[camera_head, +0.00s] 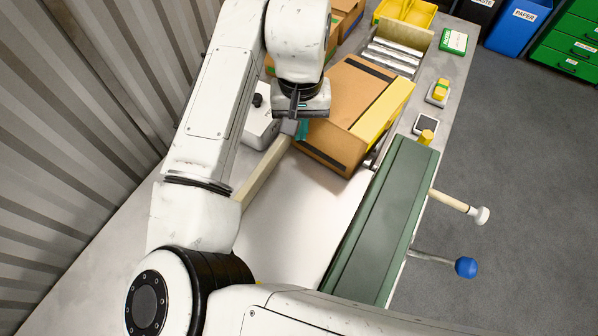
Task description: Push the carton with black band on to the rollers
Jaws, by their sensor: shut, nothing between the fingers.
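The brown carton (352,108) lies turned at an angle near the middle of the bench. It has a black band (331,158) along its near edge, another dark strip on its far edge, and a yellow side facing right. Silver rollers (392,56) show beyond its far end, and a little of them shows by its near right corner. The carton hides what lies between. My gripper (290,126) is shut and empty, pointing down at the carton's left side. Whether it touches the carton cannot be told. A teal patch shows beside the fingers.
A green-topped long unit (380,225) stands in front, with a cream handle and a blue-knobbed lever (465,267) sticking out right. A pale rail (262,170) and a white box (259,128) are at left. More cartons and a yellow bin (407,12) are behind.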

